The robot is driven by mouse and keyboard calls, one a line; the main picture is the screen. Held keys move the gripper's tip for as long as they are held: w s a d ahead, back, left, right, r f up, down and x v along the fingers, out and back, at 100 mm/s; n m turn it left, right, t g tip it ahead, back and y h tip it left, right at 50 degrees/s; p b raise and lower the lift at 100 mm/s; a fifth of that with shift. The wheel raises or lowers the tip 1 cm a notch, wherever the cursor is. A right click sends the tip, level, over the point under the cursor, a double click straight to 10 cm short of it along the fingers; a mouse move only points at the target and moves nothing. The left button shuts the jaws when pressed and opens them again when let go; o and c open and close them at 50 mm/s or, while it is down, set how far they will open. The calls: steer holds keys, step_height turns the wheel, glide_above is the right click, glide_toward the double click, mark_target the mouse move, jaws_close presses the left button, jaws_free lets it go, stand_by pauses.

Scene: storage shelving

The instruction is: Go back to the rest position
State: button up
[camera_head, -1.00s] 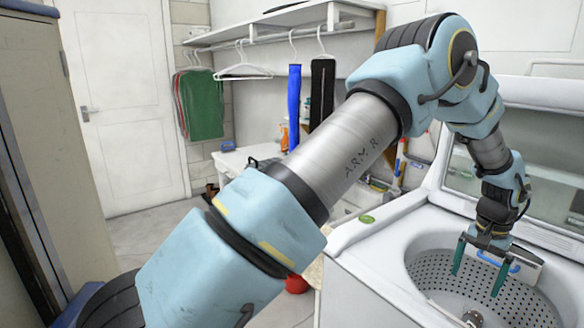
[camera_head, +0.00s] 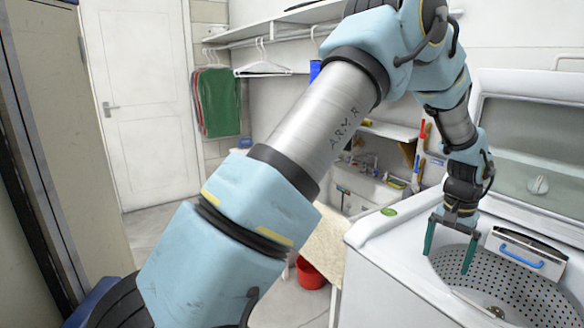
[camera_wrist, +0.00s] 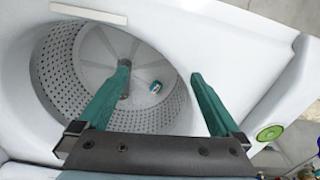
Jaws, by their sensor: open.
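My gripper (camera_head: 447,262) is open and empty, with two green fingers pointing down. It hangs over the left rim of the top-loading washing machine (camera_head: 365,262), in front of the perforated drum (camera_head: 510,285). In the wrist view the open fingers (camera_wrist: 160,72) spread over the machine's opening, with nothing between them. The drum's round floor (camera_wrist: 110,50) shows below, with a small teal and white thing (camera_wrist: 155,87) lying in it. My arm reaches across the head view from the lower left to the machine.
The raised lid (camera_head: 535,140) stands behind the drum. A grey panel with a blue handle (camera_head: 520,253) is at the drum's back rim. A red bucket (camera_head: 310,275) is on the floor left of the machine. A sink (camera_head: 365,190), a wall shelf and hanging clothes (camera_head: 217,102) are behind.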

steer(key=w+a, duration=0.1)
steer(key=a, duration=0.3)
steer(key=w+a+n+b, duration=0.1)
steer(key=w+a, duration=0.1)
steer(key=a, duration=0.2)
steer(key=w+a+r+n+b, duration=0.1)
steer(key=a, duration=0.3)
steer(key=shift+w, duration=0.35)
steer(key=s+a+n+b, duration=0.3)
steer(key=s+a, duration=0.1)
steer(key=a, duration=1.1)
steer(key=s+a+f+n+t+b, duration=0.1)
steer(key=s+a+n+b, duration=0.2)
steer(key=a, duration=1.3)
steer(key=shift+s+a+f+n, duration=0.3)
steer(key=shift+s+n, duration=0.1)
steer(key=shift+s, duration=0.35)
steer(key=shift+c, duration=0.2)
